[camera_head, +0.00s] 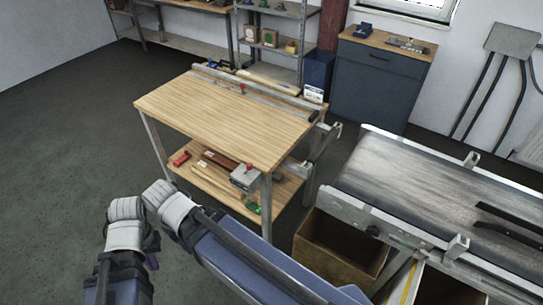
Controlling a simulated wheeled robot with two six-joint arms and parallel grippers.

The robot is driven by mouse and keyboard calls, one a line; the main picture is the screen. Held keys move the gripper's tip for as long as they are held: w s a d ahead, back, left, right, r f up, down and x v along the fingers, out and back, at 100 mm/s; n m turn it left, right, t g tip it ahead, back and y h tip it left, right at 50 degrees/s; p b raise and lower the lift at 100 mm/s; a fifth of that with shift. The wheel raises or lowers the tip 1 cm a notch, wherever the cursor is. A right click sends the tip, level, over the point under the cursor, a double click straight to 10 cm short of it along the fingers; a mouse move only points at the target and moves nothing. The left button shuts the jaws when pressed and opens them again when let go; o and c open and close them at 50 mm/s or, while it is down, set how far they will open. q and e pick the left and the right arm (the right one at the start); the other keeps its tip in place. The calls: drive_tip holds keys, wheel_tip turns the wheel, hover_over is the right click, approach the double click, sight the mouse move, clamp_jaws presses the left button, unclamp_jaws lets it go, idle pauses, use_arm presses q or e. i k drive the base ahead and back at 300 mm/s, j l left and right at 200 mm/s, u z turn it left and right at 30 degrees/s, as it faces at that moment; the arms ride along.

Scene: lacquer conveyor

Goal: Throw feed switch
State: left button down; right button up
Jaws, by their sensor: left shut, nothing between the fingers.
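A small grey box (245,178) with a red part on top is at the near right corner of the wooden workbench, just below its top; it looks like the feed switch. Which way its lever stands is too small to tell. My left arm (125,236) is folded at the lower left, in front of the bench and apart from the box. My left gripper is shut and empty, low at the left; its fingertips are hard to make out. My right gripper does not show.
The workbench (222,112) has a lower shelf with several small items. A conveyor (425,182) stands to its right, with an open brown box (340,247) underneath. A dark cabinet (376,82) and shelving are at the back. The floor at left is clear.

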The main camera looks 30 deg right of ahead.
sight(249, 165)
drive_tip(key=i+j+z, duration=0.2)
drive_tip(key=z, duration=0.25)
drive_tip(key=i+j+z, duration=0.25)
drive_tip(key=z, duration=0.25)
drive_tip(key=i+j+z, duration=0.1)
drive_tip(key=j+z, duration=0.35)
drive_tip(key=i+j+z, duration=0.1)
drive_tip(key=j+z, duration=0.8)
drive_tip(key=l, duration=0.15)
drive_tip(key=i, duration=0.05)
